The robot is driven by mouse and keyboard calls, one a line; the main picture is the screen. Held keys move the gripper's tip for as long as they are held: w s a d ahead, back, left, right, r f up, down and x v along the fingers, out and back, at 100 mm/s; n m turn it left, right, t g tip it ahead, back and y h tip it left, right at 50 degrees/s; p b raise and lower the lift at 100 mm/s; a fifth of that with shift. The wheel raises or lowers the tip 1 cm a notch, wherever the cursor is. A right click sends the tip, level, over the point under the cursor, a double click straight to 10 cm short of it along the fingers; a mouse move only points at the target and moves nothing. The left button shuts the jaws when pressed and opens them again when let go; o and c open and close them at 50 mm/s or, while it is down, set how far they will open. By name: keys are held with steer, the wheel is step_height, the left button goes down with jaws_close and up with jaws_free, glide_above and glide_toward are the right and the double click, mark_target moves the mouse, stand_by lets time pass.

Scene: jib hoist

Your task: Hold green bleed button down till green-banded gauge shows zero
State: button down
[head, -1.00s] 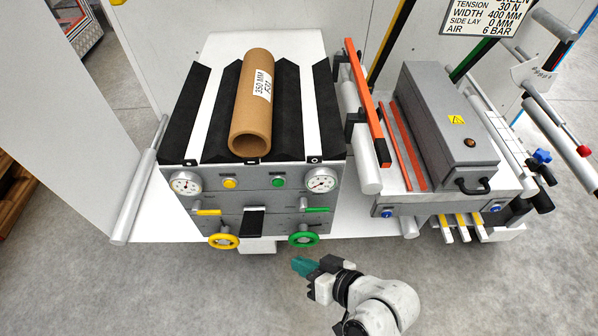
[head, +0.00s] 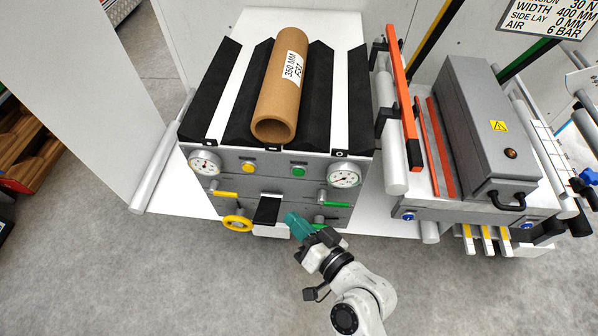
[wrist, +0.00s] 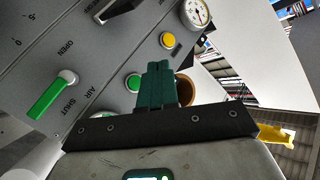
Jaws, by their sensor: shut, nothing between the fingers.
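The green button (head: 298,171) sits on the grey panel, right of the yellow button (head: 253,168). It also shows in the wrist view (wrist: 133,82), partly behind my fingers. My gripper (head: 292,218) is shut and empty, its teal fingers pointing at the panel below the green button, apart from it in the head view. In the wrist view the fingertips (wrist: 157,66) overlap the button's right edge; contact cannot be told. The right gauge (head: 345,175) is above the green lever (head: 333,204). Its band colour and needle reading are too small to tell.
The left gauge (head: 205,162) and yellow handwheel (head: 237,223) are on the panel's left. A black part (head: 267,210) juts out mid-panel, left of my fingers. A cardboard tube (head: 282,85) lies on top. The floor in front is clear.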

steer(key=w+b, duration=0.2)
steer(key=w, duration=0.6)
steer(key=shift+d, duration=0.15)
steer(key=shift+w+b, duration=0.2)
steer(key=shift+b, duration=0.15)
stand_by(1.6)
steer(key=shift+w, duration=0.3)
steer(key=shift+w+b, duration=0.4)
steer(key=shift+w, duration=0.05)
stand_by(2.1)
steer(key=shift+s, duration=0.9)
steer(key=shift+p, duration=0.3)
steer(key=shift+s+p, duration=0.65)
steer(key=shift+s, duration=1.85)
